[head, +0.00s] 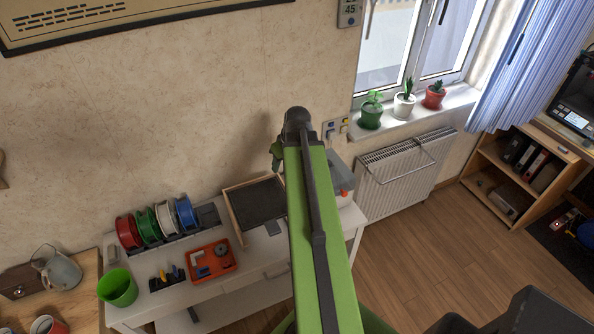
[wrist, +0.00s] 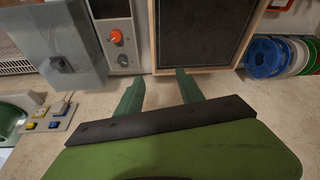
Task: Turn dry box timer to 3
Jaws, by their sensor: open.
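A pale appliance panel, which may be the dry box, shows in the wrist view (wrist: 124,70), with an orange knob (wrist: 115,36) and a smaller grey knob (wrist: 116,58). I cannot read any timer numbers. In the head view my green arm hides most of this area; a small orange part (head: 344,193) shows just right of the arm. My gripper (wrist: 158,84) is open and empty, its two green fingers apart. In the wrist view the fingertips lie below the panel and the dark tray, apart from the knobs. One finger shows in the head view (head: 277,157).
A wood-framed dark tray (wrist: 203,36) is right of the panel in the wrist view. A grey box (wrist: 52,40) and a switch plate (wrist: 48,122) are left. In the head view, spools (head: 160,222) and an orange bin (head: 211,260) stand on the white table (head: 262,282).

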